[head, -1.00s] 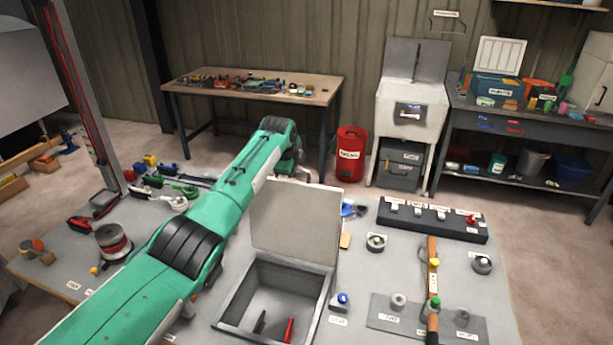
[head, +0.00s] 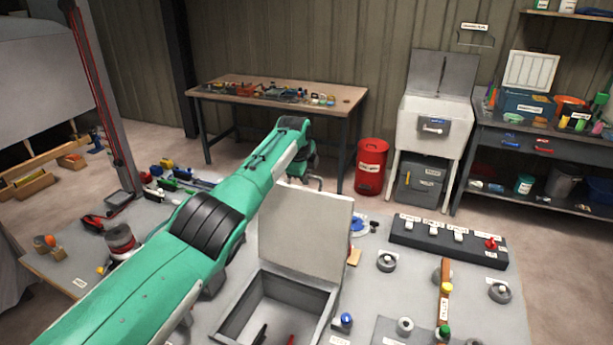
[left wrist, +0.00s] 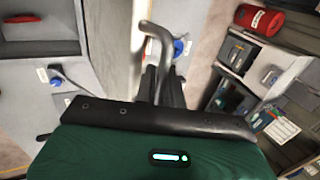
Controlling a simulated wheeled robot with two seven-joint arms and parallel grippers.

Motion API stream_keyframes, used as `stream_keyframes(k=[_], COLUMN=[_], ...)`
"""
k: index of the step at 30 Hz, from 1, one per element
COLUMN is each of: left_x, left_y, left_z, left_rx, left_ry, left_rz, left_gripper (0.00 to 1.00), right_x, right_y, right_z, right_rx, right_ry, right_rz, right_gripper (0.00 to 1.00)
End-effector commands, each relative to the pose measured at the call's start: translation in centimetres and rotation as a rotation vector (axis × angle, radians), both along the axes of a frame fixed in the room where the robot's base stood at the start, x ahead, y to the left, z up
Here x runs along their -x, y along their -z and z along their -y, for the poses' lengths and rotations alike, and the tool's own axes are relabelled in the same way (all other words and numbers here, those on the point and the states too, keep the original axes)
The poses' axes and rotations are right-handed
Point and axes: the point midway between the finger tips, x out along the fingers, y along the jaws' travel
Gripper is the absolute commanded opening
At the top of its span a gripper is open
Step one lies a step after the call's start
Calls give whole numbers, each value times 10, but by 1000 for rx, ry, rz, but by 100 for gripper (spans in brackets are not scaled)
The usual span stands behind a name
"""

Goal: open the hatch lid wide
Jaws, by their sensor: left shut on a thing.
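The hatch lid (head: 305,235) is a flat grey panel standing roughly upright at the back edge of an open grey hatch box (head: 322,303). A dark tool and a red one lie inside the box, partly cut off by the picture edge. My left arm reaches in from the left, and its gripper (head: 308,172) is behind the lid's top edge, partly hidden. In the left wrist view the left gripper (left wrist: 165,88) is shut on a bent grey handle (left wrist: 152,32). How the handle joins the lid is hidden. My right gripper is not in view.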

Motion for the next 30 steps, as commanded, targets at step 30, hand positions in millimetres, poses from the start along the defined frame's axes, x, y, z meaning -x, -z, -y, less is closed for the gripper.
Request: stream_keyframes(k=[30], left_x=[15], left_y=[-33], left_z=[-5], left_rx=[1], left_ry=[0], left_rz=[2], left_gripper=[26], right_x=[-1], right_y=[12], right_z=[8], right_rx=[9], right_ry=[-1], right_rz=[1], right_gripper=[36])
